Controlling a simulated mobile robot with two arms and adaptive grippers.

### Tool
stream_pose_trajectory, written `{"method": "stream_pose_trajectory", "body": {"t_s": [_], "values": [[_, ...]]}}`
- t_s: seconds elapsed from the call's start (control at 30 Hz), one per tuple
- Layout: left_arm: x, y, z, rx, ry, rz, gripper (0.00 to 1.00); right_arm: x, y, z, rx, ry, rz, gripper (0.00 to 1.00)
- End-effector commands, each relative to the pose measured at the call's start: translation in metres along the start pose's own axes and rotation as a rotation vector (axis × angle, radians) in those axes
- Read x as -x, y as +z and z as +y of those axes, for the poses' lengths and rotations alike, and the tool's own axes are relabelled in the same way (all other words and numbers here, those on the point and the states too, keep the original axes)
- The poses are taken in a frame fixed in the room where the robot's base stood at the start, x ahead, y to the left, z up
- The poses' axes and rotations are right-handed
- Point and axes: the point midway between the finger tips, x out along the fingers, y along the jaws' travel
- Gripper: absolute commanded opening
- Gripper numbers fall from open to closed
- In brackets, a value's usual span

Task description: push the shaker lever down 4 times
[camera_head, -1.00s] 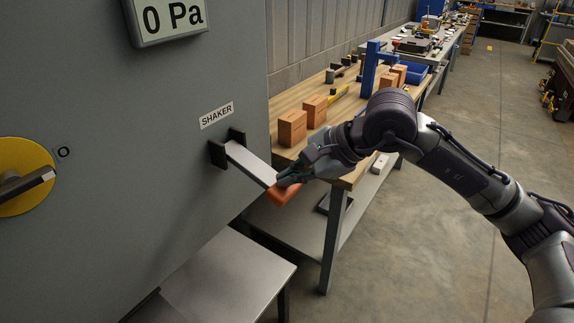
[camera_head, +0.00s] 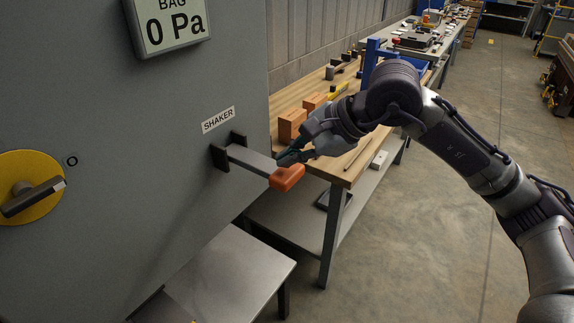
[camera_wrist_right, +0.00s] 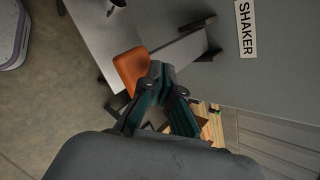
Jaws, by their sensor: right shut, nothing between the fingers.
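The shaker lever (camera_head: 250,160) is a flat grey bar with an orange grip (camera_head: 287,177) at its end. It sticks out of the grey cabinet under the SHAKER label (camera_head: 218,120), nearly level with a slight downward slope. In the right wrist view the orange grip (camera_wrist_right: 130,68) lies just beyond my fingertips. My right gripper (camera_head: 283,158) is shut and empty, with its fingertips at the top of the lever near the orange grip. I cannot tell whether they touch it. My left gripper is not in view.
A grey panel (camera_head: 170,30) with a display reading 0 Pa and a yellow rotary switch (camera_head: 30,187) are on the cabinet. A wooden workbench (camera_head: 350,165) with orange-brown blocks (camera_head: 292,124) stands behind my right gripper. A low grey table (camera_head: 230,270) stands below the lever.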

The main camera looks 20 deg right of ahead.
Motion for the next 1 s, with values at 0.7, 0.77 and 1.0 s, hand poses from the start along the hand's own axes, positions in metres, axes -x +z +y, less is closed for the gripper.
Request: {"method": "stream_pose_trajectory", "body": {"t_s": [0.7,0.77,1.0], "values": [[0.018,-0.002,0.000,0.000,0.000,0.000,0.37,0.021,0.015,-0.015,0.002,-0.003,-0.002,0.00],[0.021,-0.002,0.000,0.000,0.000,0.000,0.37,0.025,0.018,-0.018,0.002,-0.003,-0.002,0.00],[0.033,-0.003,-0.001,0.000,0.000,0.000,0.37,0.039,0.029,-0.029,0.002,-0.002,-0.001,0.00]]}}
